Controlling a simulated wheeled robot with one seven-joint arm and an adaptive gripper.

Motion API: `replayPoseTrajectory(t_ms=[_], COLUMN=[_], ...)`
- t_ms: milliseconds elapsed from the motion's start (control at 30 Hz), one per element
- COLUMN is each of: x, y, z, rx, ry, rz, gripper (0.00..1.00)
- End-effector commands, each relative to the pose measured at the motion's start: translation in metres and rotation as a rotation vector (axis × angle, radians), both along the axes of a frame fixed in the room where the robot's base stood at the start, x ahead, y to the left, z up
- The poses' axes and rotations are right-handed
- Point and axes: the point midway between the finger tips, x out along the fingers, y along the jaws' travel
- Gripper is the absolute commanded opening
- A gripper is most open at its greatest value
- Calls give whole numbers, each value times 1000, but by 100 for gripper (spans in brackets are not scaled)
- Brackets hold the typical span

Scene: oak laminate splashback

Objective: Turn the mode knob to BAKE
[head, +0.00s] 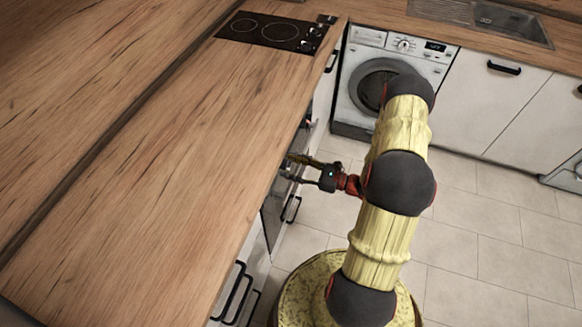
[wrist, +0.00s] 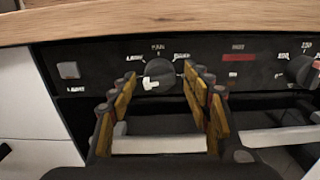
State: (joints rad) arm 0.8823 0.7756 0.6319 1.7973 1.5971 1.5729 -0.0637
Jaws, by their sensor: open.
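The mode knob (wrist: 163,70) is a dark round knob on a black oven control panel in the wrist view. Its white pointer mark sits at the lower left of the knob. Small white labels stand left, above and right of it, too blurred to read surely. My gripper (wrist: 160,80) is open, with yellow-padded fingers to the left and right of the knob in the picture. I cannot tell whether either finger touches it. In the head view my gripper (head: 291,168) is at the counter's front edge, and the knob is hidden there.
A second knob (wrist: 302,70) with numbers is at the right, past a red display (wrist: 238,58). A light switch (wrist: 68,70) is at the left. A pale handle bar (wrist: 160,144) runs below. The wooden counter (head: 170,170) overhangs the panel.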

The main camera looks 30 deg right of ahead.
Motion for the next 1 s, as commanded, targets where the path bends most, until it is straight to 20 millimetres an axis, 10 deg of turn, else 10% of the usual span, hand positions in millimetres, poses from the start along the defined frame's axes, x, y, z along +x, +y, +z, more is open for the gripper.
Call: replayPoseTrajectory(t_ms=[300, 1000], x=[2, 2], y=[2, 1], z=[0, 0], rx=[0, 0], ry=[0, 0], rz=[0, 0], gripper=[48, 8])
